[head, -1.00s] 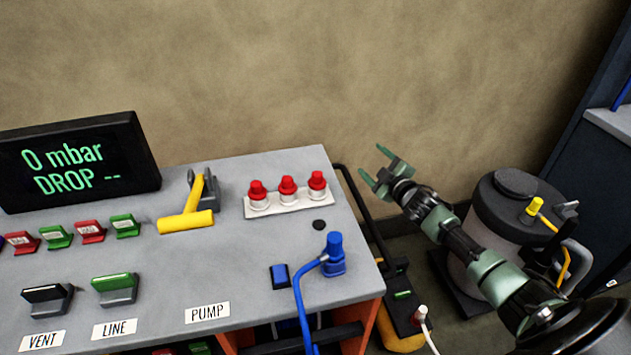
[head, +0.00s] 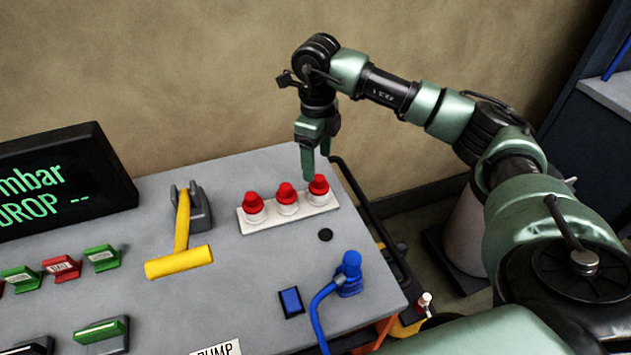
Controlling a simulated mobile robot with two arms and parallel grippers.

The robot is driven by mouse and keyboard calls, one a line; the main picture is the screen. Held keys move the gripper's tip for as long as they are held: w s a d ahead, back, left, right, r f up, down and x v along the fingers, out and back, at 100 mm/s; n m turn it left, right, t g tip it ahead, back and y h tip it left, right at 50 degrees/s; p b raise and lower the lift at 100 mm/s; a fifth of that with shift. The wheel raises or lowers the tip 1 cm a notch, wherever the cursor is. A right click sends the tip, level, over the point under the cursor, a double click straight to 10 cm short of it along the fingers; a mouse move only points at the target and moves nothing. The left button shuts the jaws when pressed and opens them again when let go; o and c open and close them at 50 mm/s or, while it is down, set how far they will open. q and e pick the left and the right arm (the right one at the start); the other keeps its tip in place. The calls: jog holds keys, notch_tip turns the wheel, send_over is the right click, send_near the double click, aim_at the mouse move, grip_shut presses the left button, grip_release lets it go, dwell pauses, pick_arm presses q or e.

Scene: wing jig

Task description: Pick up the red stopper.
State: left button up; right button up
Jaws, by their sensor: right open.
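Three red stoppers stand in a row on a white strip (head: 290,218) on the grey bench top: a left one (head: 254,202), a middle one (head: 287,192) and a right one (head: 319,185). Each sits in a white collar. My right gripper (head: 314,176) points down just above or behind the right stopper. Its fingers are open, and I see nothing between them. I cannot tell whether a fingertip touches the stopper. My left gripper is not in view.
A yellow T-handle (head: 181,260) lies left of the strip. A blue plug with cable (head: 349,272), a blue switch (head: 291,302) and a black disc (head: 325,235) are in front. The display (head: 62,180) stands at the back left.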

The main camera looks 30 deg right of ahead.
aim_at(319, 177)
jog(key=f+p, duration=0.1)
jog(key=f, duration=0.2)
jog(key=s+f+p, duration=0.1)
jog(key=f, duration=0.1)
jog(key=shift+f+p, duration=0.3)
jog(key=shift+p, duration=0.05)
jog(key=shift+f, duration=0.45)
jog(key=shift+c, duration=0.3)
jog(key=shift+w, duration=0.1)
jog(key=c, duration=1.4)
jog(key=shift+r, duration=0.1)
